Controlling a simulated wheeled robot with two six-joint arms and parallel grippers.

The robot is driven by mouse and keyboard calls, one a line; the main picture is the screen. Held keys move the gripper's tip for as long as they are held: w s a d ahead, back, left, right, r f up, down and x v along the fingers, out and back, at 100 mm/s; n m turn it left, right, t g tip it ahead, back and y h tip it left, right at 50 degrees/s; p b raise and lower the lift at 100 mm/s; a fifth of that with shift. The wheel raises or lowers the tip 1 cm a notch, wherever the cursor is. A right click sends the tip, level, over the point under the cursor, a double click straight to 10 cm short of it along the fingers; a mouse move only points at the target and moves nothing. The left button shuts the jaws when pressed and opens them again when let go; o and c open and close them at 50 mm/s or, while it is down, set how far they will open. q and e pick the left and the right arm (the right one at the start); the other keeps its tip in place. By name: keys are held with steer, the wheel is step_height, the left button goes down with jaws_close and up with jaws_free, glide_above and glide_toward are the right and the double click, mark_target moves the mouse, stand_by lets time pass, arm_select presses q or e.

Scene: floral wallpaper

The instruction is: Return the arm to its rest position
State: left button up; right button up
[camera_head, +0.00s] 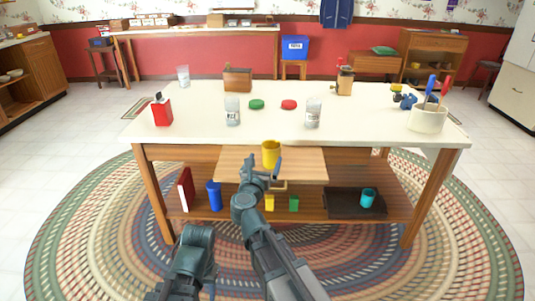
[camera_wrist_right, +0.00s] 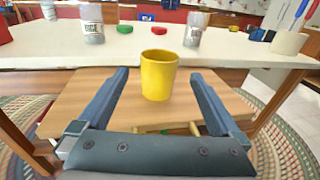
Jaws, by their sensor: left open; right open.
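My right gripper (camera_head: 264,164) is at the front of a pulled-out wooden board (camera_head: 310,168) below the tabletop. Its two fingers are spread and empty in the right wrist view (camera_wrist_right: 157,75). A yellow cup (camera_head: 271,154) stands upright on the board. In the right wrist view the cup (camera_wrist_right: 158,80) appears between the fingers, with a gap on each side. My left arm is folded low at the bottom of the head view, left of the right arm. Its gripper (camera_head: 183,290) is open, mostly hidden and cut off by the lower edge.
The white table (camera_head: 350,128) carries a red container (camera_head: 162,111), glass jars, green and red lids, a wooden box and a utensil crock (camera_head: 427,118). The lower shelf holds a blue cup (camera_head: 214,195), small blocks and a dark tray (camera_head: 345,203) with a teal cup. The rug before the table is clear.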

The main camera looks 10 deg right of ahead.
steer(key=shift+s+a, duration=0.3)
steer(key=shift+s, duration=0.3)
